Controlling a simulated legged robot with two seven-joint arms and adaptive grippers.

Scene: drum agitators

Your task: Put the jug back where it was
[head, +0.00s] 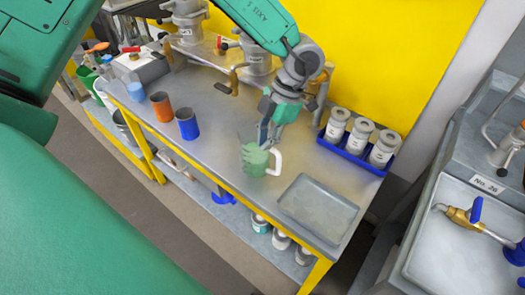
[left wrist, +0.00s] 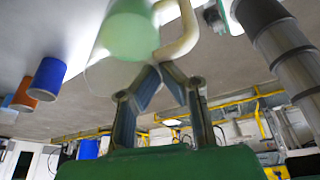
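The jug (head: 254,160) is clear, with pale green contents and a white handle (head: 278,161). It appears upright over the front part of the metal bench (head: 215,135); whether its base touches the top is unclear. My left gripper (head: 264,143) reaches down to its rim beside the handle. In the left wrist view, the fingers (left wrist: 158,68) converge at the jug (left wrist: 128,38) near the handle's end, seemingly shut on it; the exact contact is hard to see. My right gripper is not in view.
A blue cup (head: 187,125), an orange cup (head: 161,107) and a light blue cup (head: 136,91) stand left of the jug. A shallow metal tray (head: 318,208) lies right. A blue rack (head: 352,153) of lidded jars stands behind it. Bare bench lies between cups and jug.

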